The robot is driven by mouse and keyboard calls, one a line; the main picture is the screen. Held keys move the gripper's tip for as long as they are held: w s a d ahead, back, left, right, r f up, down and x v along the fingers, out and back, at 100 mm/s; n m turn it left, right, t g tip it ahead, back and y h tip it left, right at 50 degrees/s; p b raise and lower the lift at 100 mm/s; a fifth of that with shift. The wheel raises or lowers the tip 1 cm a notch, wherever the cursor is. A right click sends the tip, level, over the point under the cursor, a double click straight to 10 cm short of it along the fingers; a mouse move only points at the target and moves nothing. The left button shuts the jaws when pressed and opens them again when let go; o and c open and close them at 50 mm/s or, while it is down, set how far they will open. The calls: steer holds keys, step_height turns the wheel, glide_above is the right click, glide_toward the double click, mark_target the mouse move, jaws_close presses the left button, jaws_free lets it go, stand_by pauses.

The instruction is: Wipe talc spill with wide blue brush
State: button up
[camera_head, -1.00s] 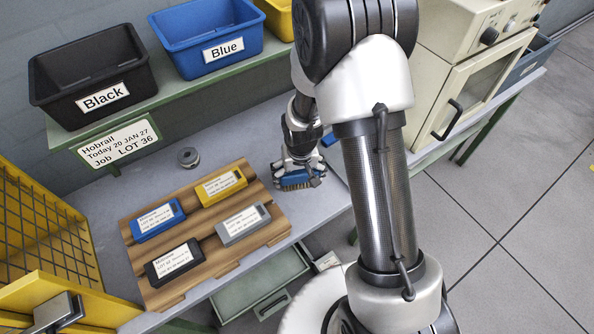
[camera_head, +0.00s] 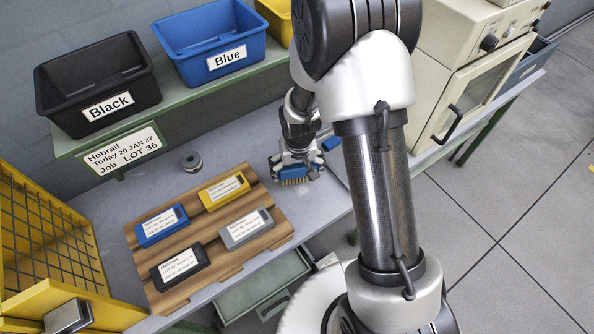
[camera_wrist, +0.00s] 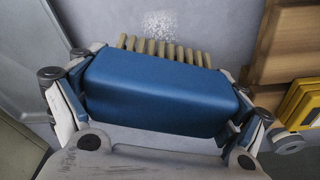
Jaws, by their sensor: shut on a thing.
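My gripper (camera_head: 297,168) is shut on the wide blue brush (camera_head: 291,173), just right of the wooden board. In the wrist view the blue brush block (camera_wrist: 160,88) fills the space between the fingers of my gripper (camera_wrist: 160,105), its pale bristles pointing toward the top of the picture. White speckled talc (camera_wrist: 163,22) lies on the grey bench top just beyond the bristle tips. I cannot tell whether the bristles touch the bench.
A wooden board (camera_head: 216,253) holds blue, yellow, grey and black labelled blocks. A metal ring (camera_head: 191,161) sits behind it. A black bin (camera_head: 97,82) and a blue bin (camera_head: 208,45) stand on the shelf. A beige cabinet (camera_head: 476,85) is at right, an open drawer (camera_head: 262,292) below.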

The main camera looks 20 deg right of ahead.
steer(key=shift+w+r+p, duration=0.2)
steer(key=shift+r+p, duration=0.3)
steer(key=shift+r, duration=0.4)
steer(key=shift+s+r+p, duration=0.1)
steer(key=shift+r+p, duration=0.95)
steer(key=shift+r, duration=0.5)
